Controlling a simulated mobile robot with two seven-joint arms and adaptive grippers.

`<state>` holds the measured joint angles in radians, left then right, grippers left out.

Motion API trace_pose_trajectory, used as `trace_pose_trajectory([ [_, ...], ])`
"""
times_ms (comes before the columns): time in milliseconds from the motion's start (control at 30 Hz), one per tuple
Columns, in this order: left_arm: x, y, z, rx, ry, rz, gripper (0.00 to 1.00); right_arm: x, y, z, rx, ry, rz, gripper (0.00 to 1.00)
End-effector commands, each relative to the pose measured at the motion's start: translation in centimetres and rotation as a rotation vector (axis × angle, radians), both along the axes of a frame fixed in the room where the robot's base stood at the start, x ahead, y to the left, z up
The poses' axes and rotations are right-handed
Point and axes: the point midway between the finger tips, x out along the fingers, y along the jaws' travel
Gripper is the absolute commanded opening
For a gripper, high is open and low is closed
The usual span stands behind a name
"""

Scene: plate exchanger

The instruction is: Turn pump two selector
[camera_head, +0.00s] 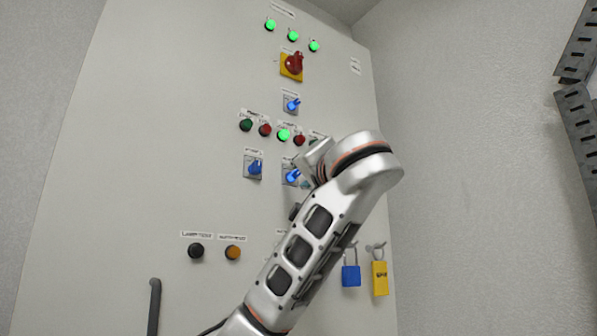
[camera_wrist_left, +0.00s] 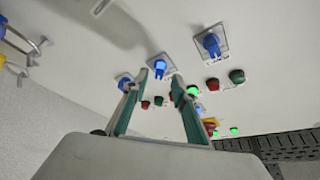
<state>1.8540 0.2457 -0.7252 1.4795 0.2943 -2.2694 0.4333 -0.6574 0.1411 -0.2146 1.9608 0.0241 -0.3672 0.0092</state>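A row of blue selector switches sits on the pale panel (camera_head: 120,150). The lit blue selector (camera_head: 292,177) is just left of my left wrist in the head view; in the left wrist view it shows lit (camera_wrist_left: 160,65) just beyond and between the fingertips. An unlit blue selector (camera_head: 253,167) is left of it, and another blue selector (camera_wrist_left: 124,83) shows beside a finger in the wrist view. The labels are too small to read. My left gripper (camera_wrist_left: 160,82) is open with nothing between its fingers; the head view mostly hides it behind the wrist. Contact cannot be told.
Push buttons and lamps, one green lamp (camera_head: 284,134) lit, sit above the selectors. Higher are another blue selector (camera_head: 291,104) and a red-yellow rotary switch (camera_head: 293,65). Blue (camera_head: 351,275) and yellow (camera_head: 380,278) padlocks hang lower right. A handle (camera_head: 154,308) is lower left.

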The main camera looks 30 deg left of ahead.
Motion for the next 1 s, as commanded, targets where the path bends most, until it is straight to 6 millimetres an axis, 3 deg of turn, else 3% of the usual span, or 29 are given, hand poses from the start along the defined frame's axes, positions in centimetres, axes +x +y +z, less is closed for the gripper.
trace_pose_trajectory([
  [233,1.7,2.3,0.9,-0.001,-0.001,0.001,0.27,0.4,0.0,1.3,0.001,-0.005,-0.002,0.4],
  [600,2.1,2.6,0.9,-0.002,0.0,-0.002,0.27,0.8,0.0,1.8,0.001,-0.015,-0.003,0.4],
  [700,2.1,2.6,0.9,-0.001,0.0,-0.001,0.01,0.8,0.0,1.9,0.002,-0.016,-0.003,0.4],
  [1000,2.1,2.6,0.8,-0.004,-0.005,-0.002,0.0,0.8,-0.1,1.7,0.001,-0.016,-0.004,0.4],
])
